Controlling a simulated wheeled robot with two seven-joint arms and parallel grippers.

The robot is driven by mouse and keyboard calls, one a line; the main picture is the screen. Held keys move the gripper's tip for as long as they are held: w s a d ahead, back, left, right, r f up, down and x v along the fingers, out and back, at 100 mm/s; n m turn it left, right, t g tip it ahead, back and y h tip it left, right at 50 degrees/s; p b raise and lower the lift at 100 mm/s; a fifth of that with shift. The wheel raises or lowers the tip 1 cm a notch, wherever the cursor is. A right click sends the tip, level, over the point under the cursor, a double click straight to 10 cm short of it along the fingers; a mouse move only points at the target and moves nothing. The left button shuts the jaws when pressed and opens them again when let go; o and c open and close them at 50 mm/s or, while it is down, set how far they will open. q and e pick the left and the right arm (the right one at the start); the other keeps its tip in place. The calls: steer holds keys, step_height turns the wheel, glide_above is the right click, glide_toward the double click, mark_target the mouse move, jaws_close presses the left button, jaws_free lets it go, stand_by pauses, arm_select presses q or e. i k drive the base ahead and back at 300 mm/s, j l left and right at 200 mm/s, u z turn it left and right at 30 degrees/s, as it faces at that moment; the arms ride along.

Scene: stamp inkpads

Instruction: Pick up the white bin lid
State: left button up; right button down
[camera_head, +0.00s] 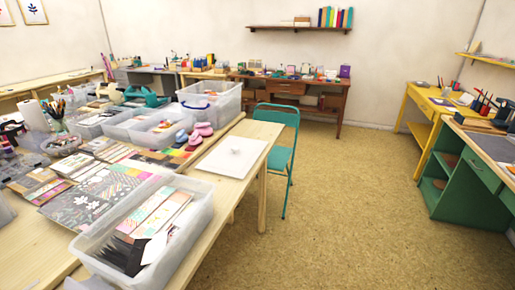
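The white bin lid (232,157) appears as a flat white rectangle lying on the right end of the light wooden table, near its edge. A small mark shows near its middle, too small to make out. Nothing lies on top of it. Neither of my grippers shows in this view.
A clear bin (196,232) of papers stands nearer on the table. More clear bins (210,97) and pink and blue items (201,130) lie left of the lid. A teal chair (283,150) stands just behind the table. The floor (350,215) to the right is clear.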

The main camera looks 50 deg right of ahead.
mark_target(234, 157)
steer(key=z, duration=1.5)
